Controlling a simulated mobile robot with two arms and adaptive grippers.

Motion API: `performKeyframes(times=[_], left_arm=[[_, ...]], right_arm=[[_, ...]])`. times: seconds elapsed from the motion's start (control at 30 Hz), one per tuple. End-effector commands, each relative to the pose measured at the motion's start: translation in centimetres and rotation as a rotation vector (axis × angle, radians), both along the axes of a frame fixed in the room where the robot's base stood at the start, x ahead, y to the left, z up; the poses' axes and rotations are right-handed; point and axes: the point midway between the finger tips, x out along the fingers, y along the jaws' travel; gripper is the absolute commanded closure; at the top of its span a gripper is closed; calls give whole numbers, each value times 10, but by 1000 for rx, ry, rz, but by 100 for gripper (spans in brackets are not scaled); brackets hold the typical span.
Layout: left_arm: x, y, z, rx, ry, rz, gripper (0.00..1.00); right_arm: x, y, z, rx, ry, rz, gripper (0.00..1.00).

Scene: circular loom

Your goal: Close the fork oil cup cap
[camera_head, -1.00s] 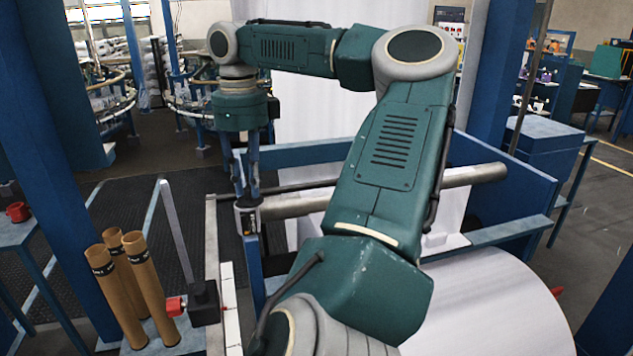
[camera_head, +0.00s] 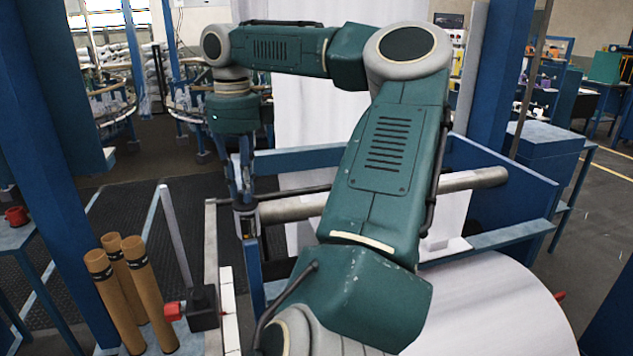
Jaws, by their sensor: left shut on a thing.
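My left gripper (camera_head: 246,207) points down beside the left end of the long grey roller bar (camera_head: 290,208). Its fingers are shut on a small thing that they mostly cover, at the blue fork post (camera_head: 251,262). The thing is at the place of the fork oil cup cap, but the cap and cup are too small and too hidden to make out clearly. I cannot tell whether the cap is seated. My right gripper is not in view.
A large white fabric roll (camera_head: 490,310) lies at the lower right. Several brown tubes (camera_head: 150,290) stand at the lower left, near a black block with a red part (camera_head: 173,310). A blue column (camera_head: 50,150) rises at the left. Dark floor matting lies behind.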

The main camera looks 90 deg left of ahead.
Motion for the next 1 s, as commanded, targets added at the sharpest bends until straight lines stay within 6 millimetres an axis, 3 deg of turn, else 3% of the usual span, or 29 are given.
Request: performKeyframes(times=[0.03, 0.07, 0.13, 0.43, 0.57, 1.0], left_arm=[[0, 1, 2, 5, 4, -2, 100], [0, 1, 2, 6, 3, -2, 75], [0, 1, 2, 5, 4, -2, 62], [0, 1, 2, 2, 2, 0, 62], [0, 1, 11, 4, 3, -1, 62], [0, 1, 98, 6, 3, -3, 62]], right_arm=[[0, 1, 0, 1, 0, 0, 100], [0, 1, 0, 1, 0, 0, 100], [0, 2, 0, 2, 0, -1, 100], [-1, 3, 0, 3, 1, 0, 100], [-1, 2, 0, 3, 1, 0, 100], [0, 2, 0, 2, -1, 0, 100]])
